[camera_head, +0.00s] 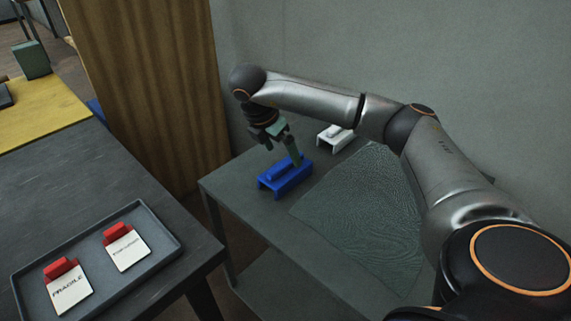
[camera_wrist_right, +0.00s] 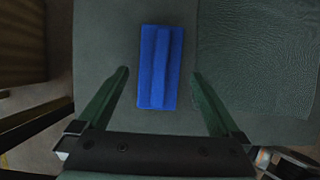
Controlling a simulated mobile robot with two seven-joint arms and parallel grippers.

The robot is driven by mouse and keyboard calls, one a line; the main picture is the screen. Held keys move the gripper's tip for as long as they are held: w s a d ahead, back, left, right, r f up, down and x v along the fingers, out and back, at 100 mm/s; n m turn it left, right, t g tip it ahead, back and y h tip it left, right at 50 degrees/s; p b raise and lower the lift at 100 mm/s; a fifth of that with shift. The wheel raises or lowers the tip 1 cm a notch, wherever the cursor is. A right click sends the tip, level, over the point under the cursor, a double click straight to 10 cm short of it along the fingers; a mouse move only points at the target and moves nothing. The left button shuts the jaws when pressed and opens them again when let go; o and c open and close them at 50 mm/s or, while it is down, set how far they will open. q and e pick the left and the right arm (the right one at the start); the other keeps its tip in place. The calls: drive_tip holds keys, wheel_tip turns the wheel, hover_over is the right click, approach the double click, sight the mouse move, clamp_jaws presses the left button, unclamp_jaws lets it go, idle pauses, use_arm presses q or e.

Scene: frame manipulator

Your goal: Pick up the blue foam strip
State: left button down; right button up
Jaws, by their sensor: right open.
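The blue foam strip (camera_head: 286,178) is a blue block with a raised ridge along its middle. It lies on the grey side table (camera_head: 233,197) in the head view. In the right wrist view the strip (camera_wrist_right: 160,66) lies lengthwise, its near end between the fingertips. My right gripper (camera_head: 283,149) is over the strip, pointing down. Its two green fingers (camera_wrist_right: 160,74) are spread, one on each side of the strip, with a gap on both sides. The gripper is open and empty. My left gripper is in neither view.
A white piece (camera_head: 335,138) of similar shape sits behind the strip. A textured green mat (camera_head: 352,215) lies to the right. A dark table at left holds a tray (camera_head: 166,247) with two red-and-white tags. A wooden panel (camera_head: 150,90) stands behind the side table's left.

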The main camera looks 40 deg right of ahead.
sight(286, 163)
drive_tip(key=x, duration=0.5)
drive_tip(key=shift+a+f+b, duration=0.2)
drive_tip(key=shift+f+b, duration=0.1)
drive_tip(key=shift+b, duration=0.1)
drive_tip(key=c, duration=1.1)
drive_tip(key=shift+r, duration=0.15)
